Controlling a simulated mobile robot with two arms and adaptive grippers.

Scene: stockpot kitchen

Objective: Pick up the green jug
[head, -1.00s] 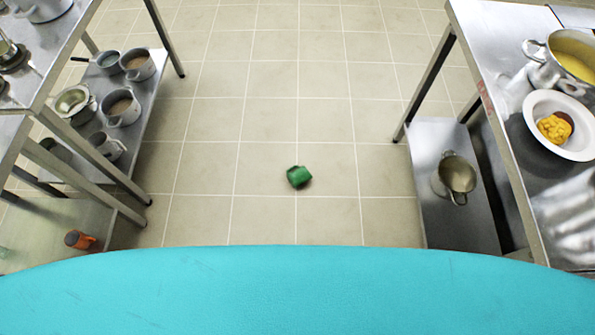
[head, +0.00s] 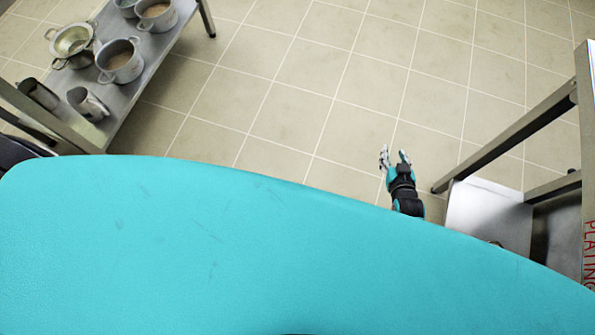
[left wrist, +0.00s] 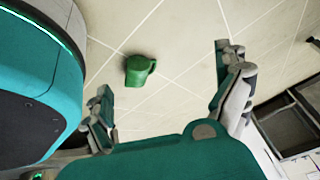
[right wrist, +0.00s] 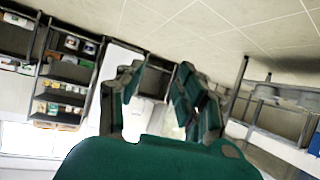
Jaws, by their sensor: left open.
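The green jug (left wrist: 138,70) lies on the tiled floor in the left wrist view, its handle pointing right. My left gripper (left wrist: 165,88) is open, and the jug shows between its spread fingers, nearer the left one. The jug looks apart from the fingers, on the floor beyond them. In the head view the jug is hidden, and my left gripper does not show. My right gripper (head: 394,157) is over the floor, past the edge of my teal body. It also shows in the right wrist view (right wrist: 155,92), fingers apart with nothing between them.
A steel rack shelf (head: 140,75) with several pots stands at the upper left. At the right is a metal table with a leg (head: 505,135) and a low shelf (head: 480,215), close to my right gripper. The tiled floor (head: 300,90) between them is clear.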

